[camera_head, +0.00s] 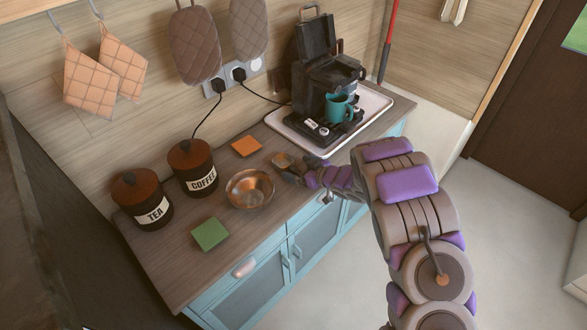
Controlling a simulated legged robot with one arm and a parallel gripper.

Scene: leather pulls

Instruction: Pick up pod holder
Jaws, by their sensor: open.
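My gripper (291,170) is at the end of my arm, over the front part of the wooden counter. It is open, small and dark in the view. A small brownish item (282,160) shows right at its fingertips; I cannot tell whether they touch or what it is. A round copper bowl (250,188) stands just left of my gripper. Two small white-topped pieces (317,127) lie at the front of the black coffee machine (322,80). I cannot tell for certain which thing is the pod holder.
The coffee machine stands with its lid up and a teal mug (339,108) on a white-rimmed tray (376,105). Tea (143,199) and coffee (193,166) canisters stand at the wall. An orange square (246,146) and a green square (210,233) lie on the counter.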

